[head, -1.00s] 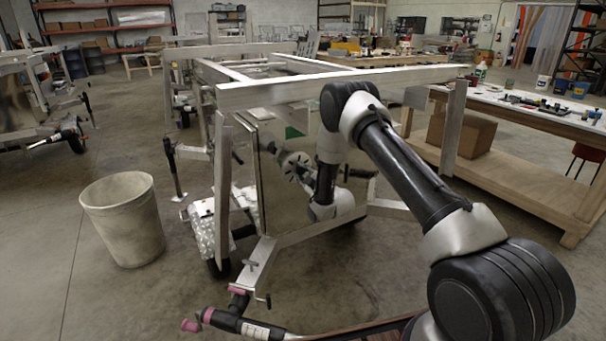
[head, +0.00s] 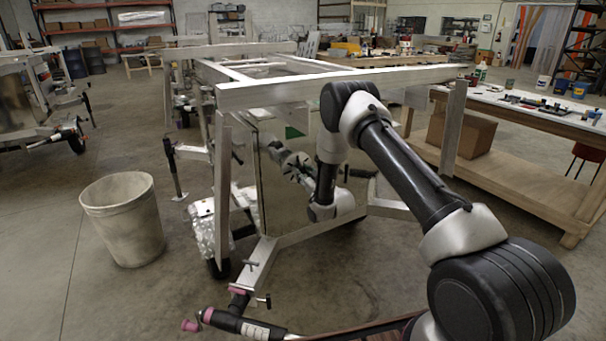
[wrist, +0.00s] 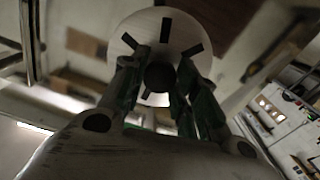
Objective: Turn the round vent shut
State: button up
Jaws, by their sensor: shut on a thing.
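The round vent (wrist: 147,30) shows in the wrist view as a pale disc with several narrow dark slots and a dark round knob (wrist: 160,77) at its middle. My gripper (wrist: 160,88) is shut on the knob, one green-tinted finger on each side of it. The fingers hide the lower part of the disc. In the head view my arm reaches down to the shiny trailer panel (head: 272,190). A small slotted shape shows at the panel there, partly behind my wrist; I cannot tell its details at this size.
The trailer's top rail (head: 330,87) runs above the panel, close to my arm. A pale bin (head: 123,222) stands on the floor at left. A long workbench (head: 530,115) with a cardboard box (head: 462,136) beneath stands at right.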

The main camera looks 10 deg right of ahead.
jog(key=shift+m, duration=0.8)
jog(key=shift+f, duration=0.1)
jog(key=o, duration=1)
jog(key=shift+o, duration=0.2)
jog(key=v, duration=1.2)
